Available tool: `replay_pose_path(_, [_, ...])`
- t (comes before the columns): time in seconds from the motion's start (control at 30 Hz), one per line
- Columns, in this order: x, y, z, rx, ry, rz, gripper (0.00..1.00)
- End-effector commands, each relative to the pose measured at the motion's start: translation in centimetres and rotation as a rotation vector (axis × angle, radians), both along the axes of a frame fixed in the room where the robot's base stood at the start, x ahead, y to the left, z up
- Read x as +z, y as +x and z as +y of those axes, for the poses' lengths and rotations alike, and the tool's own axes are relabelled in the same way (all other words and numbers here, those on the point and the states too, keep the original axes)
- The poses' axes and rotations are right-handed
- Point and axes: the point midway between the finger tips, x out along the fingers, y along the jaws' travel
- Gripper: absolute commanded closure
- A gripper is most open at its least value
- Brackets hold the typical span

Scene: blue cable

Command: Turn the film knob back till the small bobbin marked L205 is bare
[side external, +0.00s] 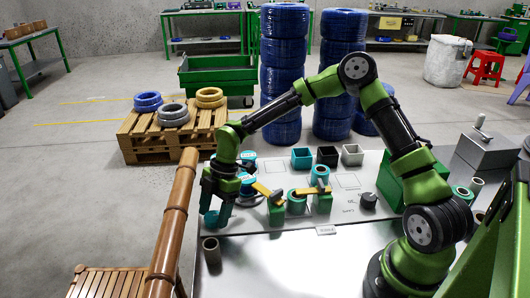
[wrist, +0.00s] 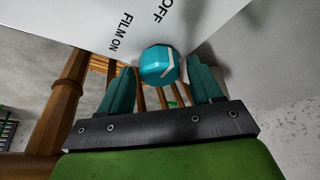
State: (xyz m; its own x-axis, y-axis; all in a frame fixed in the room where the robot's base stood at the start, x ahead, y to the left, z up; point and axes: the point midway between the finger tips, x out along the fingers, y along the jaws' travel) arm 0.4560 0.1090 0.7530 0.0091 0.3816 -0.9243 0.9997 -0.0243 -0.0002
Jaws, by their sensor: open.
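In the side external view my gripper (side external: 217,215) points down at the bench's left end, and the knob cannot be made out there. Small teal bobbins stand on the bench, one at the middle (side external: 297,203) and one on a green stand (side external: 320,172). No L205 mark is readable.
A brown bamboo-like pole (side external: 172,225) rises close left of my gripper. A dark cup (side external: 211,250) stands on the bench's front left. Teal, black and grey square bins (side external: 327,155) line the back. A black dial (side external: 369,200) is at the right.

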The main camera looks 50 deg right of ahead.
Motion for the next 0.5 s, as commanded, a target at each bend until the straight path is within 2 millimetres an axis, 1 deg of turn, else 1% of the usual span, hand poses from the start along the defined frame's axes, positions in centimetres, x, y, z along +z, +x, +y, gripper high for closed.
replay_pose_path(0.33, [0.2,0.0,0.0,-0.001,0.001,-0.001,0.28])
replay_pose_path(0.43, [0.8,0.1,-0.3,-0.002,0.0,-0.002,0.28])
replay_pose_path(0.5, [1.7,0.1,-0.8,-0.005,0.0,-0.003,0.28])
